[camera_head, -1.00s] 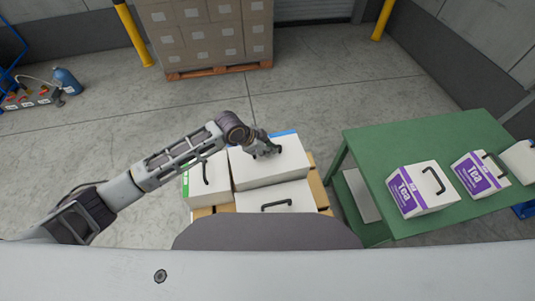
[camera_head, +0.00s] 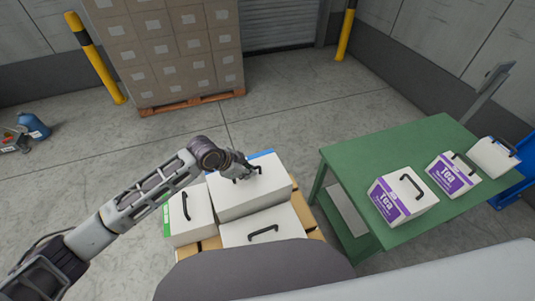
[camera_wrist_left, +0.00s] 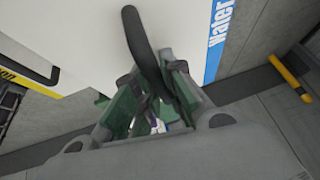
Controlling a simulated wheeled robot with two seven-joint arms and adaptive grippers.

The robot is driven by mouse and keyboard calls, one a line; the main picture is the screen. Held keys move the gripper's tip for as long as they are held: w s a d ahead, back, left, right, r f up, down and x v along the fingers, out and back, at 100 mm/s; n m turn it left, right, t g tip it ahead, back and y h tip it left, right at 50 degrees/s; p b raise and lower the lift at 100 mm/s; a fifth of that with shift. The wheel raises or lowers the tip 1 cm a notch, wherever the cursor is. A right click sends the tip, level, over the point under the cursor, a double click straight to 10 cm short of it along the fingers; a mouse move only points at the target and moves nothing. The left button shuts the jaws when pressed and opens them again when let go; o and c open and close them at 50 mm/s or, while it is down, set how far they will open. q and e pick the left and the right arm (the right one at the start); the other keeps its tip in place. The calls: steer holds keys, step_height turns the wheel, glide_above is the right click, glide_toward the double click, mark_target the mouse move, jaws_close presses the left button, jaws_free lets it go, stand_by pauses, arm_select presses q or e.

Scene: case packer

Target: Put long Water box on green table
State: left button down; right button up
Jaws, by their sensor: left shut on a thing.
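The long white Water box (camera_head: 262,195) has a blue edge and a black top handle. In the head view it is among other white boxes, its top above theirs; I cannot tell if it touches them. My left gripper (camera_head: 243,174) is shut on its handle. My right gripper is not in view.
A green-marked box (camera_head: 190,222) and another handled white box (camera_head: 265,228) are beside the Water box. Another Tea box (camera_head: 453,174) and a white box (camera_head: 493,157) stand at the table's right. The table's far left part is clear. Stacked cartons (camera_head: 170,50) stand behind.

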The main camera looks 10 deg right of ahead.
arm_select(q)
steer(key=shift+d+r, duration=0.1)
steer(key=shift+r, duration=0.2)
